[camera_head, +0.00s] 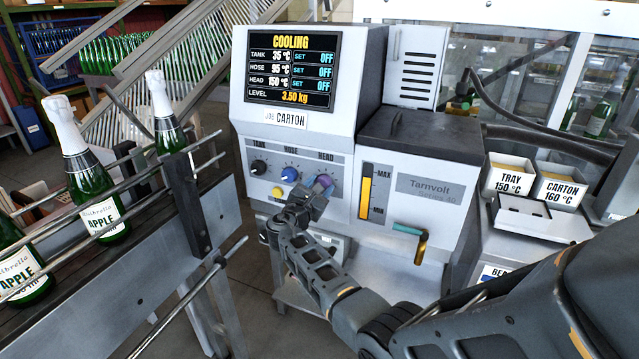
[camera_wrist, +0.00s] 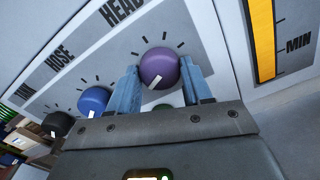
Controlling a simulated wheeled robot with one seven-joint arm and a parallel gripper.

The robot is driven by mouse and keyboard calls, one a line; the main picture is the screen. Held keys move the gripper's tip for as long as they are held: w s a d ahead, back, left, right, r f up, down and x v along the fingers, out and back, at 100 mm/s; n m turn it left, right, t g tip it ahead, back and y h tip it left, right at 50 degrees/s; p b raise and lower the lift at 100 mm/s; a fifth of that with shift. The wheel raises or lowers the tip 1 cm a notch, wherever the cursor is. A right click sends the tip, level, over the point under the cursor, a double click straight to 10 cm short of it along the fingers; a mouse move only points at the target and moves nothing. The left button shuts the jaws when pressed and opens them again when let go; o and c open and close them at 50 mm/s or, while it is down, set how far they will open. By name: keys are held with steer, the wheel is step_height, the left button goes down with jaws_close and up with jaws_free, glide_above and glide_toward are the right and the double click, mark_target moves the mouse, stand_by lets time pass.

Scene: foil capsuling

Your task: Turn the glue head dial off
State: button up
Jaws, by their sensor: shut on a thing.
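The head dial (camera_wrist: 159,68) is a purple knob with a white pointer mark, under the HEAD label in the wrist view. In the head view the purple dial (camera_head: 323,181) sits at the right end of the dial row. My gripper (camera_wrist: 160,85) is shut on it, with a blue-grey finger on either side; my gripper (camera_head: 318,188) partly covers it in the head view. The display (camera_head: 291,69) reads COOLING, with tank 35, hose 95, head 150 °C, and OFF beside all three.
The blue hose dial (camera_head: 289,174) and black tank dial (camera_head: 258,167) stand left of the purple dial. A yellow button (camera_head: 277,192) is below them. A teal-handled lever (camera_head: 410,231) juts out at the right. A conveyor with bottles (camera_head: 100,205) stands at the left.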

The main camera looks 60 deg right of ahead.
steer(key=shift+n, duration=0.5)
steer(key=shift+a+f+p, duration=0.1)
steer(key=shift+p, duration=0.2)
steer(key=o, duration=1)
steer(key=shift+o, duration=0.2)
steer(key=a, duration=0.7)
steer(key=shift+s+a+b, duration=0.3)
steer(key=shift+a+b, duration=0.05)
steer(key=shift+b, duration=0.1)
